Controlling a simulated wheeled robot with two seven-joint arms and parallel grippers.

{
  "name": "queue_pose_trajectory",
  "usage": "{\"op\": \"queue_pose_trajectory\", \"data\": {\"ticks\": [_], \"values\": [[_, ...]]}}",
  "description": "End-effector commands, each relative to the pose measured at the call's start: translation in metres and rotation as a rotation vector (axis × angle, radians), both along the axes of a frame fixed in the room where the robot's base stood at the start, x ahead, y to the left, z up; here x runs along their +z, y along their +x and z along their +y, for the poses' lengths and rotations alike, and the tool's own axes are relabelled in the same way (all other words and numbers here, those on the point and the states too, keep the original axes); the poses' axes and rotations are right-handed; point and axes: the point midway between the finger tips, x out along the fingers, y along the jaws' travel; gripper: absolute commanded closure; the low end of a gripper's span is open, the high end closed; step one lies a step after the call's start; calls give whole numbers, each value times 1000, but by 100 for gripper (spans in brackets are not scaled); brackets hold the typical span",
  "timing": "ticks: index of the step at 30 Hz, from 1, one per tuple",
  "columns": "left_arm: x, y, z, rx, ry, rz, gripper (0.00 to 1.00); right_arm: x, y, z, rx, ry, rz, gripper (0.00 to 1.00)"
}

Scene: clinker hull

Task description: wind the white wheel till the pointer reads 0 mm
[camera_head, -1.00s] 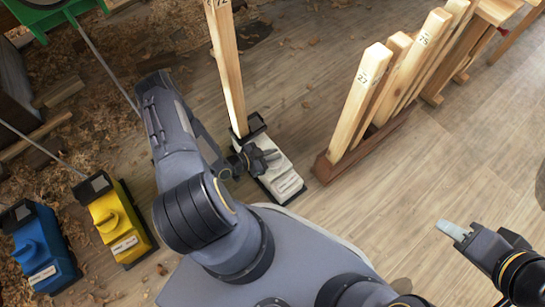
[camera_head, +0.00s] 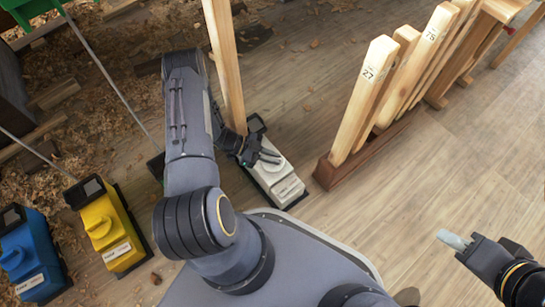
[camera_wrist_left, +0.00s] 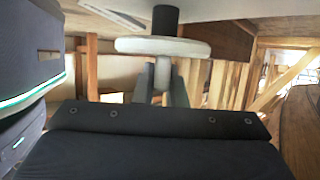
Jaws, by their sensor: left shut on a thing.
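The white unit (camera_head: 285,188) stands on the floor near the middle of the head view, with a small label at its near end. My left gripper (camera_head: 264,156) reaches down over its white wheel (camera_head: 271,165) and partly covers it. In the left wrist view the white wheel (camera_wrist_left: 163,47) shows edge-on with a dark stem, and my left gripper's fingers (camera_wrist_left: 163,80) are shut on it. The pointer and its reading cannot be made out. My right gripper (camera_head: 455,240) is at the lower right, away from everything; its jaw gap cannot be made out.
A yellow unit (camera_head: 108,228) and a blue unit (camera_head: 30,250) stand to the left. An upright timber (camera_head: 224,65) rises just behind the white unit. A wooden rack (camera_head: 340,168) of numbered timbers stands close to the right. The floor at right is clear.

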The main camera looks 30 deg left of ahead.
Motion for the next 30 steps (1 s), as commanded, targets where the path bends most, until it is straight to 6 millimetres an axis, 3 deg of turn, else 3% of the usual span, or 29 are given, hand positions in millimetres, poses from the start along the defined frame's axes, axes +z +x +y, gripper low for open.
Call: {"op": "queue_pose_trajectory", "data": {"ticks": [15,16,20,30], "values": [[0,0,0,-18,0,-1,100,0,0,0,0,0,0,64],[0,0,0,-18,0,-1,85,0,0,0,0,0,0,64],[0,0,0,-18,0,-1,68,0,0,0,0,0,0,64],[4,0,0,-18,-1,-2,67,2,0,0,0,0,0,64]]}}
